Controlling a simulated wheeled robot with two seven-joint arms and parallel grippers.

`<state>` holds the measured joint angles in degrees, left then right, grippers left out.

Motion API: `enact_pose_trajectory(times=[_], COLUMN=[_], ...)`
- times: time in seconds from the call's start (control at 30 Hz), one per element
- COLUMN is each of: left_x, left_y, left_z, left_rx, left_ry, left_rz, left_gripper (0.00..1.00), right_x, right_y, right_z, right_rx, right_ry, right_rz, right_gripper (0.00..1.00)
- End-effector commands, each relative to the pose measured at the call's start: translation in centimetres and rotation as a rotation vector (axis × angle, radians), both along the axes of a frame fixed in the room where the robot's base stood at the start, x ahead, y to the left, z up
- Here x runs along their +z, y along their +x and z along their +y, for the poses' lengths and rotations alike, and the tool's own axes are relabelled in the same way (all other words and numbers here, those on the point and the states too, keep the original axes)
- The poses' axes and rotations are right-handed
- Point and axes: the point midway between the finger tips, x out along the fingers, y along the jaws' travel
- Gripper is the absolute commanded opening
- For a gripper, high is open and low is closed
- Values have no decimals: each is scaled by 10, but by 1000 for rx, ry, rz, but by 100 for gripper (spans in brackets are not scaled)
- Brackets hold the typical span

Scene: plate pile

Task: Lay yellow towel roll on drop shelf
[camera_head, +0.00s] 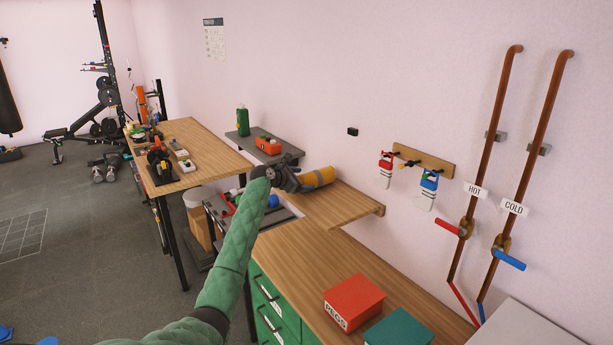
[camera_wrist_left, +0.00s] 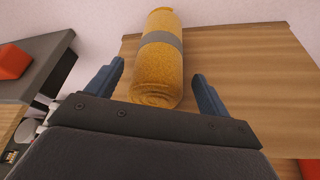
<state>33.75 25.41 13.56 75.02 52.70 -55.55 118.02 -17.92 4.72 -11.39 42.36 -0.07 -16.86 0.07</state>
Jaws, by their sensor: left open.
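The yellow towel roll (camera_head: 318,177) with a grey band lies on its side on the wooden drop shelf (camera_head: 345,208) against the wall. In the left wrist view the roll (camera_wrist_left: 158,75) lies on the wood of the shelf (camera_wrist_left: 240,75), near its left side. My left gripper (camera_head: 297,181) is at the near end of the roll. In the wrist view its blue fingers (camera_wrist_left: 160,88) are open, one on each side of the roll, with gaps showing between. The near end of the roll is close to the gripper's palm. My right gripper is not in view.
A grey shelf (camera_head: 284,153) with a green bottle (camera_head: 242,121) and an orange-red item (camera_head: 268,145) is left of the drop shelf. A green-drawer bench with a red box (camera_head: 353,301) and a teal box (camera_head: 399,328) is in front. Padlocks and pipes are on the wall at right.

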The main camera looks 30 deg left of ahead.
Motion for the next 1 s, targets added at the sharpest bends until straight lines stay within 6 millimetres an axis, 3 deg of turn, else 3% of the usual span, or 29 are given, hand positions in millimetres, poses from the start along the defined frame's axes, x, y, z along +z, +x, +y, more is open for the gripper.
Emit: enact_pose_trajectory(times=[0.17, 0.4, 0.63, 1.0], left_x=[10, 22, 28, 28], left_y=[-18, -47, -67, -72], left_z=[4, 11, 16, 17], left_rx=[0, 0, 0, 0], left_ry=[0, 0, 0, 0], left_rz=[0, 1, 0, 0], left_gripper=[80, 80, 80, 80], right_x=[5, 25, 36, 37], right_y=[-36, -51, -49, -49], right_z=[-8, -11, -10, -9], right_rx=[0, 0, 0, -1], right_ry=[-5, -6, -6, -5], right_rz=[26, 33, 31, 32], right_gripper=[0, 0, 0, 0])
